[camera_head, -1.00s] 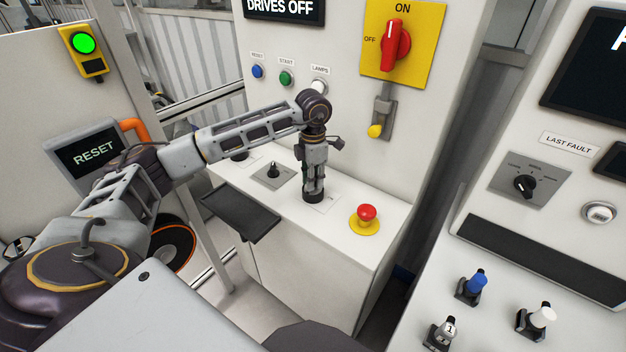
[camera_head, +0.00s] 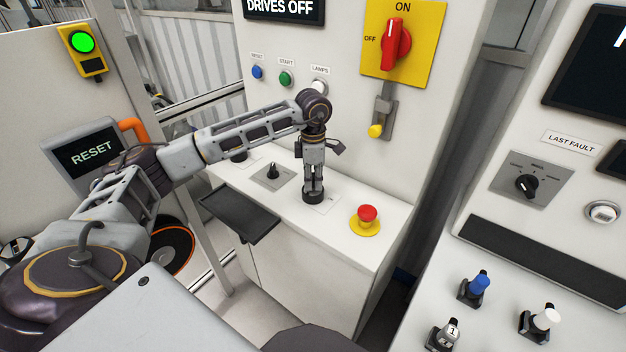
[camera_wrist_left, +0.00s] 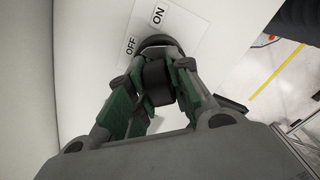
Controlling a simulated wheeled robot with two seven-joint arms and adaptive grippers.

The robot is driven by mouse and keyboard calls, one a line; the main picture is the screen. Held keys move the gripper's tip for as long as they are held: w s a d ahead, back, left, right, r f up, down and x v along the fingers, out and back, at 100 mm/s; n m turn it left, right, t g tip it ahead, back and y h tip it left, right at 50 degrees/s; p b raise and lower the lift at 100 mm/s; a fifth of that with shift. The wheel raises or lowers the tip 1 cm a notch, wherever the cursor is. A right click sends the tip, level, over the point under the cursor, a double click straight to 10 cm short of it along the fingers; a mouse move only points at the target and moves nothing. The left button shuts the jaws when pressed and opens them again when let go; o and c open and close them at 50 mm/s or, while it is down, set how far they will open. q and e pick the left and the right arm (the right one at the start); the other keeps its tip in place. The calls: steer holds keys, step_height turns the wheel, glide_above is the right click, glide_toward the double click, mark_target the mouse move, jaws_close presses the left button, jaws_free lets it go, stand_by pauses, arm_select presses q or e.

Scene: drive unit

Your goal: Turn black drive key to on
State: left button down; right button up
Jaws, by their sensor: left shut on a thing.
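The black drive key (camera_wrist_left: 156,84) stands on a white plate with ON and OFF labels (camera_wrist_left: 145,32) in the left wrist view. Its dark round base shows beyond the fingers. My left gripper (camera_wrist_left: 160,92) is shut on the key, with a green-lined finger on each side. In the head view my left gripper (camera_head: 313,190) points straight down at the white console top (camera_head: 340,225), and the black base of the key (camera_head: 313,197) shows below the fingertips. The key's exact angle is hard to tell. My right gripper is not in view.
A red emergency button (camera_head: 367,213) stands right of the gripper. A small black selector (camera_head: 272,172) is to its left. A black tray (camera_head: 240,213) juts from the console front. A red rotary switch (camera_head: 396,45) and a DRIVES OFF display (camera_head: 283,8) are on the panel above.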

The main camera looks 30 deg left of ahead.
arm_select(q)
steer(key=shift+m, duration=0.5)
steer(key=shift+m+b, duration=0.5)
steer(key=shift+m, duration=1.1)
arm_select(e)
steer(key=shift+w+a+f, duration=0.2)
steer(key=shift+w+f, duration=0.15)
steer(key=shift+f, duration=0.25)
arm_select(q)
steer(key=c, duration=1.2)
jaws_free()
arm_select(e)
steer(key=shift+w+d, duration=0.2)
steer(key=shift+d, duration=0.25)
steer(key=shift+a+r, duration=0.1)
